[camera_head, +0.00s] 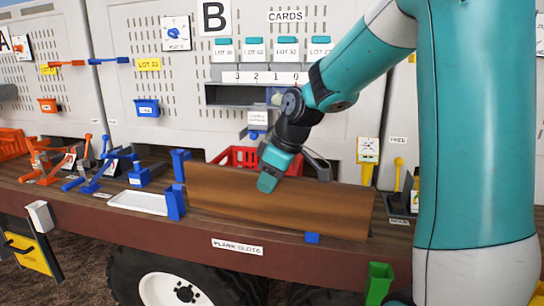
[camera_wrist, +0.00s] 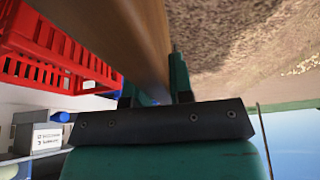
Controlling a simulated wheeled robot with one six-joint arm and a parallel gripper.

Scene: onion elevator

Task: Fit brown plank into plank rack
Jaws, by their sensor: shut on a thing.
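The long brown plank (camera_head: 225,192) extends across the cart's worktop in the head view, its broad face towards the camera. My gripper (camera_head: 268,182) is at the plank's upper middle. In the wrist view my gripper (camera_wrist: 156,85) has its fingers on both sides of the plank (camera_wrist: 135,35), shut on it. The plank rack shows as blue uprights (camera_head: 176,200) by the plank's left end and a small blue piece (camera_head: 312,238) at its lower edge. I cannot tell whether the plank sits inside the slots or just beside them.
A "PLANK SLOTS" label (camera_head: 237,247) is on the cart's front edge. A white tray (camera_head: 138,203) lies left of the rack. A red crate (camera_head: 240,157) stands behind the plank and shows in the wrist view (camera_wrist: 55,50). A panel wall with card slots (camera_head: 250,95) rises behind.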

